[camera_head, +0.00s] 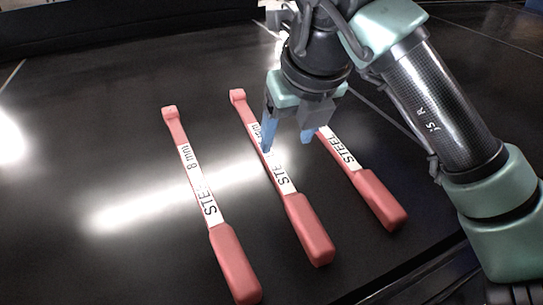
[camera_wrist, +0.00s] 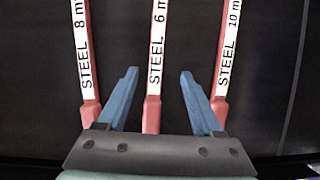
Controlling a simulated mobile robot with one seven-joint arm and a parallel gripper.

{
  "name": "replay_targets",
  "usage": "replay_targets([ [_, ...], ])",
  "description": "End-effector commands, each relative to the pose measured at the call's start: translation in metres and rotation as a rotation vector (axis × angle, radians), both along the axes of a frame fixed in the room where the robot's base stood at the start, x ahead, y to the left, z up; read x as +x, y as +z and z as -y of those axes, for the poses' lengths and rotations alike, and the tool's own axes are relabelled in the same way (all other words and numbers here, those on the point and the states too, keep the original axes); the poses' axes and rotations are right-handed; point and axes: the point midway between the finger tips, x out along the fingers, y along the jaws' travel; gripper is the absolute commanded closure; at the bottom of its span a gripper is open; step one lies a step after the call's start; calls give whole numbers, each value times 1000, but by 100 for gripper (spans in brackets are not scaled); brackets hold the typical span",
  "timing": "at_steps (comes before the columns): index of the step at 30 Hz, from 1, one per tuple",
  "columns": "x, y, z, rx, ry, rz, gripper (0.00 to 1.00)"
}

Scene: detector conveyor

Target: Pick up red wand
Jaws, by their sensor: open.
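Three red wands with white labels lie side by side on the dark belt. In the head view they are the left wand (camera_head: 237,262), the middle wand (camera_head: 308,228) and the right wand (camera_head: 377,196), whose far end is hidden behind my gripper. In the wrist view the labels read 8 m on the left wand (camera_wrist: 84,50), 6 on the middle wand (camera_wrist: 154,60) and 10 m on the right wand (camera_wrist: 229,50). My gripper (camera_head: 287,142) is open and empty. Its blue fingers (camera_wrist: 158,72) appear on either side of the middle wand in the wrist view. Their exact height above it is unclear.
The black conveyor surface (camera_head: 100,120) is glossy, with bright light reflections. It is clear to the left of the wands. A dark belt edge (camera_head: 400,275) runs along the lower right. My arm covers the upper right of the head view.

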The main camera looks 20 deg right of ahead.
Motion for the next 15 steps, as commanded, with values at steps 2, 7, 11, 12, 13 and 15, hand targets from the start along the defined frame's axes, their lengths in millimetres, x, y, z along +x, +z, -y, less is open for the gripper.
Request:
replay_targets([
  [2,5,-12,-1,4,2,-2,32],
  [7,11,-27,-1,2,2,0,32],
  [11,15,-34,-2,3,2,-1,32],
  [12,17,-38,-3,4,3,-2,32],
  [13,18,-41,-4,4,3,-2,32],
  [15,22,-50,-6,6,2,-2,32],
])
